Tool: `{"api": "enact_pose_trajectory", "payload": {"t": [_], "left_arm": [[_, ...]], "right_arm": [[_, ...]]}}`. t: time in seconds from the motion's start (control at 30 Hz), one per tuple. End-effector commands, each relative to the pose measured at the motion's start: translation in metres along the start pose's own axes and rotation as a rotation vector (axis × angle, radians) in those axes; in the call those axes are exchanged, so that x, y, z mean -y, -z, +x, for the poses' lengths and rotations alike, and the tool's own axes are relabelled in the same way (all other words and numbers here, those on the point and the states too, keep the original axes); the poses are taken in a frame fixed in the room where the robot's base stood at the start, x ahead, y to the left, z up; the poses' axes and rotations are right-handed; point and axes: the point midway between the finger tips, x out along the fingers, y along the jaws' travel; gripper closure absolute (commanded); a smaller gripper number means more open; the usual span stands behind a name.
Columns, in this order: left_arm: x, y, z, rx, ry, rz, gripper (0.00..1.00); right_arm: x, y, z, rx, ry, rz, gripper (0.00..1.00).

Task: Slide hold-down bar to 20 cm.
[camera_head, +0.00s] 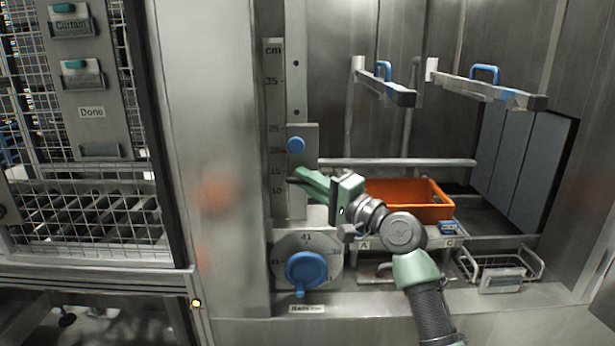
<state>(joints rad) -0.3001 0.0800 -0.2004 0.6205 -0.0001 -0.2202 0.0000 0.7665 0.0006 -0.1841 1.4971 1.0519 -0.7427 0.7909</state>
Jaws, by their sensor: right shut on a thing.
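The hold-down bar (400,162) is a pale horizontal bar across the washer opening, behind the orange crate. At its left is a grey slide plate (309,152) with a blue knob (296,145), beside the vertical cm scale (273,100). The bar's height is between about the 15 and 20 marks, but the exact reading is not clear. My right gripper (294,178) reaches in from the right and is shut at the slide plate, below the blue knob. Its green fingers hide what they grip. My left gripper is not in view.
An orange crate (440,207) stands right of my gripper. Below it is a blue dial (306,269). Two rails with blue handles (485,73) jut out above. A wire basket (500,266) sits lower right. A mesh cage (80,215) stands left.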

Motion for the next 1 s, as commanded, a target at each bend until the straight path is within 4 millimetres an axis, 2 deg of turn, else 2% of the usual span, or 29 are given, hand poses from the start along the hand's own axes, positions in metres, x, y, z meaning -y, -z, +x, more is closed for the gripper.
{"api": "enact_pose_trajectory", "payload": {"t": [0.03, 0.33, 0.37, 0.77, 0.87, 1.0], "left_arm": [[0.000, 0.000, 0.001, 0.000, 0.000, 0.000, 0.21], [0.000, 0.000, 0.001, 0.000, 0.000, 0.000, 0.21], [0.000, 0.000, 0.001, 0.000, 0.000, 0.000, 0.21], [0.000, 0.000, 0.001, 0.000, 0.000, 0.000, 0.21], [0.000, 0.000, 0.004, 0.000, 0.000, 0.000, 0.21], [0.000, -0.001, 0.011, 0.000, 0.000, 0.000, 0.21]], "right_arm": [[-0.006, -0.001, 0.000, 0.003, -0.008, 0.004, 1.00], [-0.007, -0.001, 0.000, 0.004, -0.011, 0.005, 1.00], [-0.007, -0.001, 0.000, 0.004, -0.011, 0.005, 0.79], [-0.004, 0.000, -0.001, 0.001, -0.006, 0.003, 0.79], [-0.006, 0.000, -0.009, 0.000, -0.006, 0.002, 0.79], [-0.007, 0.000, -0.032, -0.001, -0.006, -0.001, 0.79]]}}
